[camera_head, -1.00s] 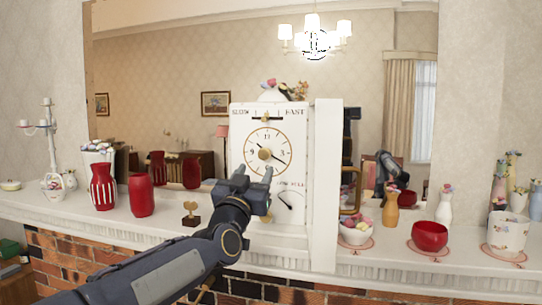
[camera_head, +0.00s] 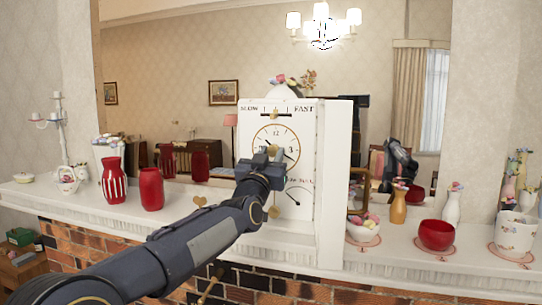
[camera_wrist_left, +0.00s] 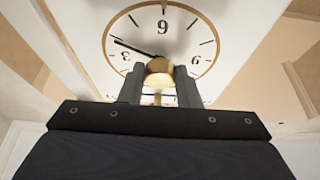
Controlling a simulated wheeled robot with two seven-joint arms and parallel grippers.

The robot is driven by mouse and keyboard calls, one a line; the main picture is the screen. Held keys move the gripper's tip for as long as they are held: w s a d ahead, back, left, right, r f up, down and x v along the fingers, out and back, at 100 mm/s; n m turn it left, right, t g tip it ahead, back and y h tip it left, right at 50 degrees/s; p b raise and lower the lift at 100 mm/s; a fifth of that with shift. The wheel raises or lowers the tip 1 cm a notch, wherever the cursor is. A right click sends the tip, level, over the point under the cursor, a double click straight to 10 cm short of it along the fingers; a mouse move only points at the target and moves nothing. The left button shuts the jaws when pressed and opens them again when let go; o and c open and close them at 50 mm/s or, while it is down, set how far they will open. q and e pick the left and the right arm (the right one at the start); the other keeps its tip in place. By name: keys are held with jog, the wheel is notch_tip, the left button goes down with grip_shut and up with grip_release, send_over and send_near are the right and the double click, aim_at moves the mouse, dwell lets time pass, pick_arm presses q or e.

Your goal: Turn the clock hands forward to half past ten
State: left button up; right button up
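The white clock (camera_head: 312,225) stands on the mantel, with a round gold-rimmed dial. My left gripper (camera_head: 269,151) is at the dial and covers its middle in the head view. In the left wrist view the dial shows upside down. A long dark hand (camera_wrist_left: 134,48) runs from the knob toward the upper left, near the 4 position. Any second hand is hidden behind the knob and fingers. My right gripper is not in view.
A striped red vase (camera_head: 114,182) and a plain red vase (camera_head: 151,190) stand left of the clock. A red bowl (camera_head: 437,235) and an orange vase (camera_head: 398,207) are on the right. A large mirror (camera_head: 180,100) is behind. The mantel edge (camera_head: 400,268) runs along the front.

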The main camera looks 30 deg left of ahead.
pick_arm(q)
jog(key=c, duration=0.5)
jog(key=shift+o, duration=0.2)
jog(key=shift+a+f+m+h+b, duration=0.1)
jog(key=shift+f+m+h+b, duration=0.1)
jog(key=shift+m+h+b, duration=0.6)
jog(key=shift+a+m+b, duration=0.1)
jog(key=shift+m+b, duration=0.75)
jog(key=shift+m, duration=0.25)
jog(key=shift+r+m+h, duration=0.2)
jog(key=shift+m+h, duration=0.2)
jog(key=shift+h, duration=0.1)
jog(key=shift+r+m+h+p, duration=0.2)
jog(key=shift+m+h+p, duration=0.2)
jog(key=shift+m+p, duration=0.4)
jog(key=shift+s+f+m+h+p, duration=0.1)
jog(key=shift+m+h+p, duration=0.5)
jog(key=shift+m+p, duration=0.45)
jog(key=o, duration=1)
jog(key=shift+c, duration=0.2)
